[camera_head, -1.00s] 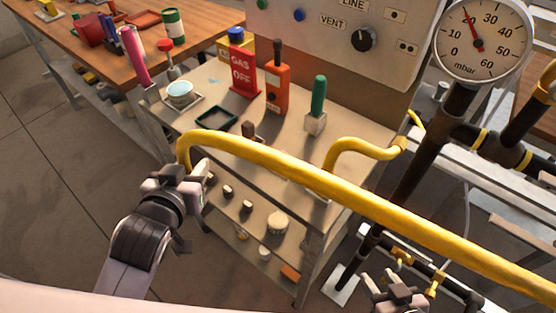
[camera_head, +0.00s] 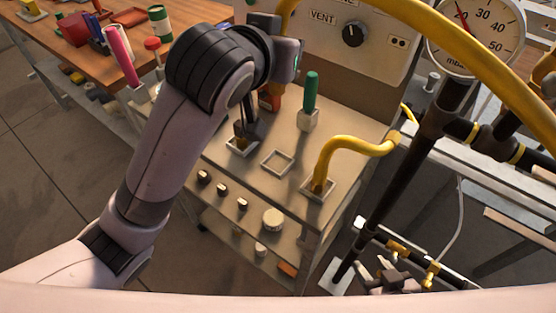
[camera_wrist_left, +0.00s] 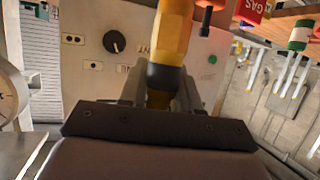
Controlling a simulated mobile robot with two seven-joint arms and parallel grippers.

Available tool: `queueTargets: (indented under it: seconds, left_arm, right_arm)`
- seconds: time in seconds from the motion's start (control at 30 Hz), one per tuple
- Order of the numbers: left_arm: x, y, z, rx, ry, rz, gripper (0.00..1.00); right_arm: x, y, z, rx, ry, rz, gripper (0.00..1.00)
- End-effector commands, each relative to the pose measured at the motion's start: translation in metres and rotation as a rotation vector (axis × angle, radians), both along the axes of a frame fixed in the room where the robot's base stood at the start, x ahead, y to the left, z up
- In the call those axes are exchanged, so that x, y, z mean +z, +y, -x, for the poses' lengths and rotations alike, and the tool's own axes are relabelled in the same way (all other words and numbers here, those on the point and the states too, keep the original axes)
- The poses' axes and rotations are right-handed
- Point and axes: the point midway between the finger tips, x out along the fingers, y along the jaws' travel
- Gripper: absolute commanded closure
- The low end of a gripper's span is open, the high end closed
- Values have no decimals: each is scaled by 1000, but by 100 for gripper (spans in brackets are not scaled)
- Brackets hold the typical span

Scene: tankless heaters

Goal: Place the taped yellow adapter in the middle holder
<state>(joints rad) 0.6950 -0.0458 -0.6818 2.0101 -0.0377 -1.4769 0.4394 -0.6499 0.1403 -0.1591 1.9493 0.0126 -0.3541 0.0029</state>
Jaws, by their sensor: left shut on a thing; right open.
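My left gripper (camera_wrist_left: 160,95) is shut on a yellow piece (camera_wrist_left: 172,35) with a dark band, like tape, at the jaws. In the head view my left arm hides most of this gripper, and a long yellow hose (camera_head: 470,45) rises from beside it and arches across the top right. The middle square holder (camera_head: 278,162) on the bench top looks empty. The left holder (camera_head: 240,152) has a dark upright thing in it. The right holder (camera_head: 318,195) holds the end of a short bent yellow pipe (camera_head: 350,145).
A green-handled tool (camera_head: 311,95) stands in a block behind the holders. The panel (camera_head: 375,65) with a black knob rises at the back. A pressure gauge (camera_head: 478,22) on dark pipes (camera_head: 400,190) stands to the right. Another table (camera_head: 90,45) with small items is at the left.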

Motion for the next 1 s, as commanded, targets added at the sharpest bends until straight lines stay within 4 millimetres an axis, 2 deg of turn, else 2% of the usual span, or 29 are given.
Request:
queueTargets:
  seconds: [0.07, 0.17, 0.5, 0.6, 0.83, 1.0]
  left_arm:
    - [-8, -1, 0, -1, 3, -1, 100]
    - [-31, 0, 1, -2, 6, -4, 100]
    - [-122, 0, 0, -1, 4, -4, 100]
    - [-140, 0, 0, 0, 2, -2, 100]
    - [-160, -1, 0, -1, 1, 0, 100]
    - [-187, 0, 0, 0, 2, -2, 100]
  right_arm:
    - [-2, 0, 0, 0, 0, 0, 54]
    - [-4, 0, 0, 0, 0, 0, 54]
    - [-12, 0, 0, 0, 0, 0, 54]
    - [-14, 0, 0, 0, 0, 0, 54]
    - [-16, 0, 0, 0, 0, 0, 54]
    - [-19, 0, 0, 0, 0, 0, 54]
